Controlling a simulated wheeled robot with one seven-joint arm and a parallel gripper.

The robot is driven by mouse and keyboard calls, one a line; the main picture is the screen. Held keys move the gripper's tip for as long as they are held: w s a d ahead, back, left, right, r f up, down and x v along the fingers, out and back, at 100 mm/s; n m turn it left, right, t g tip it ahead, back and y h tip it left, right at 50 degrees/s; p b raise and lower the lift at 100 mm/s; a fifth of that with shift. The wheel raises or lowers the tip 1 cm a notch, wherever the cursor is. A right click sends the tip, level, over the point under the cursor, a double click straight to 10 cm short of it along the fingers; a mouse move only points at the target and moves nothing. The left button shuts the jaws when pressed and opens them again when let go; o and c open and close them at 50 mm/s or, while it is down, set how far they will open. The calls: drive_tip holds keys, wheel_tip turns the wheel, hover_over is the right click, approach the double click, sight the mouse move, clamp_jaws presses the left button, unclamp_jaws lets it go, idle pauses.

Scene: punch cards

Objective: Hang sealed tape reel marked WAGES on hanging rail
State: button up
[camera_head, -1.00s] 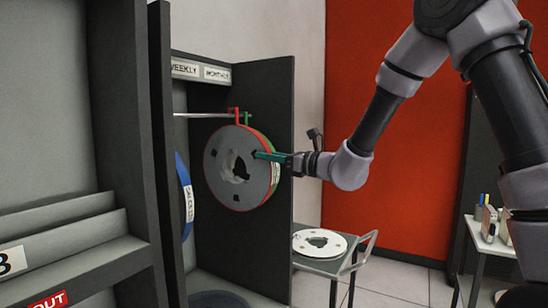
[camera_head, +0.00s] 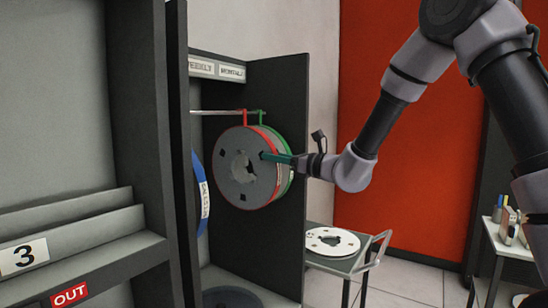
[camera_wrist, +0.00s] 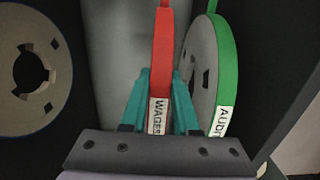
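The WAGES tape reel (camera_head: 232,180) is grey with a red rim and a red hook, and it hangs upright at the rail. Its hook top is level with the hanging rail (camera_head: 215,112) and appears to be over it. In the wrist view the red rim with the WAGES label (camera_wrist: 158,115) stands between my teal fingers. My gripper (camera_head: 268,156) is shut on this rim from the right; it also shows in the wrist view (camera_wrist: 161,80). The contact of hook and rail is partly too small to tell.
A green reel (camera_head: 287,180), its label starting AUD (camera_wrist: 221,121), hangs close on the right. A blue-rimmed reel (camera_head: 201,195) hangs to the left. Dark cabinet walls (camera_head: 290,90) enclose the rail. A small table (camera_head: 335,262) with a white reel (camera_head: 332,240) stands right.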

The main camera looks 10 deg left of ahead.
drive_tip(key=o, duration=0.5)
drive_tip(key=shift+f, duration=0.1)
drive_tip(key=shift+d, duration=0.1)
drive_tip(key=r+v, duration=0.1)
drive_tip(key=v, duration=0.9)
drive_tip(key=s+d+r+n+g+h, duration=0.1)
drive_tip(key=s+d+n+g+h, duration=0.1)
drive_tip(key=s+d+n+g, duration=0.3)
drive_tip(key=s+d+r+n+g+h, duration=0.1)
drive_tip(key=s+d+r+n+h, duration=0.1)
drive_tip(key=s+n, duration=0.5)
drive_tip(key=s+d+n+t+h, duration=0.3)
drive_tip(key=d+h, duration=0.2)
drive_tip(key=d, duration=0.7)
drive_tip(key=s+d+n+t+h, duration=0.2)
drive_tip(key=d+h, duration=0.4)
drive_tip(key=d, duration=0.6)
drive_tip(key=shift+s+r+n+t, duration=0.4)
drive_tip(key=shift+s+n, duration=0.3)
drive_tip(key=shift+s, duration=0.3)
